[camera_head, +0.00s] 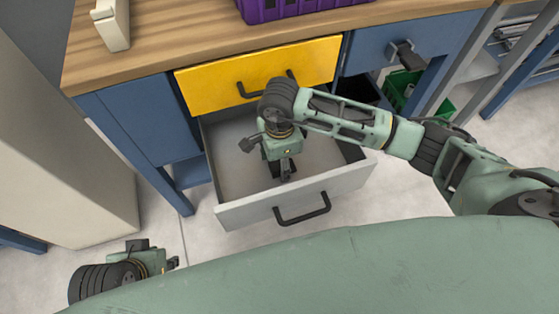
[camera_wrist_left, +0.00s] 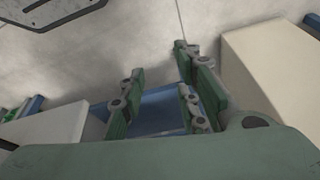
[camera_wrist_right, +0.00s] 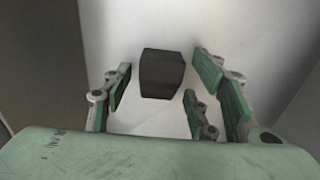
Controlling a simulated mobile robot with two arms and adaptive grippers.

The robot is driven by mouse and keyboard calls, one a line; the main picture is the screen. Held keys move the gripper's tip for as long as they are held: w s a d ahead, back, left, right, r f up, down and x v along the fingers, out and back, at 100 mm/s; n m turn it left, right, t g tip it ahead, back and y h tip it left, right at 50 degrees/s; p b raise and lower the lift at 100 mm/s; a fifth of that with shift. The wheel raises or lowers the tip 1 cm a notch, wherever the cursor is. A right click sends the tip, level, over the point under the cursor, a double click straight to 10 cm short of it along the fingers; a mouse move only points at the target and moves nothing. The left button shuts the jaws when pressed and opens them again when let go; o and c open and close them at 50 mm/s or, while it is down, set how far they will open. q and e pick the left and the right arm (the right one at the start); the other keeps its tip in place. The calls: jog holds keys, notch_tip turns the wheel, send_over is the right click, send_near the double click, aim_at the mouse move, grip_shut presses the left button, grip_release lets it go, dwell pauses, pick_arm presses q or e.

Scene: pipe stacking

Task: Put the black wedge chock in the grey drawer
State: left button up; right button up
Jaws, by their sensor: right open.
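The grey drawer (camera_head: 237,213) is pulled out under a yellow drawer front. My right gripper (camera_head: 284,170) points down inside it. In the right wrist view, the black wedge chock (camera_wrist_right: 162,74) lies on the pale drawer floor, beyond the open fingers and in line with the space between them. The fingers look apart from it. In the head view my gripper hides most or all of the chock. My left gripper (camera_head: 174,263) is low at the left, away from the drawer. Its fingers are apart and empty in the left wrist view (camera_wrist_left: 158,85).
The wooden worktop (camera_head: 180,40) above carries a purple crate (camera_head: 300,6) and a pale object (camera_head: 113,25). The closed yellow drawer (camera_head: 215,84) sits just above the grey one. A green crate (camera_head: 398,88) is at the right.

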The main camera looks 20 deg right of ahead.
aim_at(279, 163)
notch_tip(279, 163, up, 6)
jog(key=shift+f+p, duration=0.15)
jog(key=shift+p, duration=0.4)
pick_arm(q)
jog(key=x, duration=0.4)
jog(key=shift+f+p, duration=0.3)
jog(key=shift+p, duration=0.1)
pick_arm(e)
notch_tip(279, 163, up, 6)
